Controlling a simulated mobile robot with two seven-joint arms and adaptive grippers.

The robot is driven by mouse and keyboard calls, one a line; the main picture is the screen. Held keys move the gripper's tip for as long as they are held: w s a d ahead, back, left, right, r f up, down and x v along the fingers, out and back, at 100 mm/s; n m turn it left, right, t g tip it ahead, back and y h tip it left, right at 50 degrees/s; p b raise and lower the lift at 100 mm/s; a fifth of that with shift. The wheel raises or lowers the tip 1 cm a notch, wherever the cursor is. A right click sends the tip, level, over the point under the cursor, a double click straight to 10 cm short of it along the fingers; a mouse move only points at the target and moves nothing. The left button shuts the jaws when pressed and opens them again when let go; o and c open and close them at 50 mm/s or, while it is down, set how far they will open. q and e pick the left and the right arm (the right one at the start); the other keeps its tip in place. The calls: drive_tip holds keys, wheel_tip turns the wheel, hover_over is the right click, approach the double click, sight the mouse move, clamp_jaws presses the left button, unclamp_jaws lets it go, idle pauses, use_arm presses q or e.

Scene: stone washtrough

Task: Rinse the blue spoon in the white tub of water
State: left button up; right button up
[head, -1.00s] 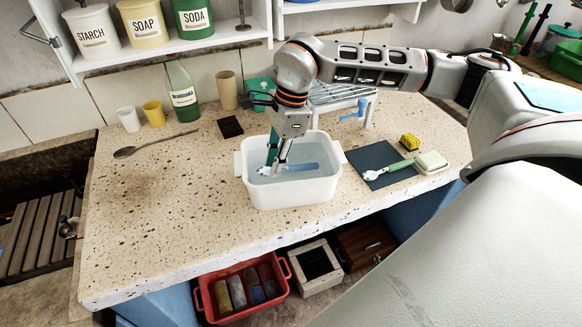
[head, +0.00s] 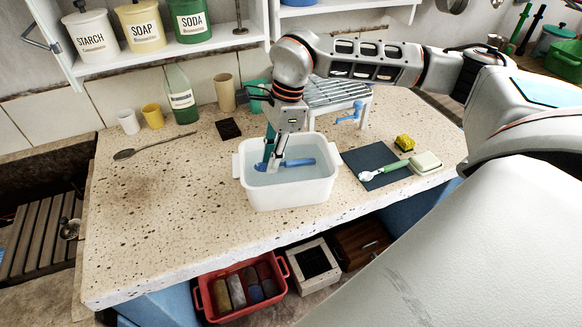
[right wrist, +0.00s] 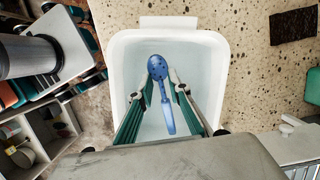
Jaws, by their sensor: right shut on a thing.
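The white tub (head: 290,198) stands on the speckled stone counter and holds clear water. The blue spoon (head: 300,163) lies across the tub's inside, its handle toward the right. In the right wrist view the blue spoon (right wrist: 157,66) has a bowl with dark spots, and its handle runs down between my fingers, paler toward its end. My right gripper (head: 272,158) reaches down into the tub and is shut on the spoon. In the right wrist view my right gripper (right wrist: 163,88) shows both fingers inside the tub's rim. How deep the spoon sits is hard to tell. My left gripper is not in view.
A metal rack (head: 338,92) with a blue item (head: 357,112) stands behind the tub. A dark mat (head: 366,163) with a green-handled utensil (head: 390,170), a soap dish (head: 426,162) and a yellow sponge (head: 404,142) are right.

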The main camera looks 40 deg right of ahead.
wheel_tip(320, 180, up, 2)
drive_tip(key=shift+r+p, duration=0.15)
drive_tip(key=shift+p, duration=0.55)
drive_tip(key=shift+r+p, duration=1.9)
drive_tip(key=shift+r, duration=0.45)
drive_tip(key=shift+r+p, duration=0.45)
drive_tip(key=shift+r, duration=0.1)
wheel_tip(320, 180, up, 4)
drive_tip(key=shift+r+p, duration=0.1)
drive_tip(key=shift+p, duration=0.95)
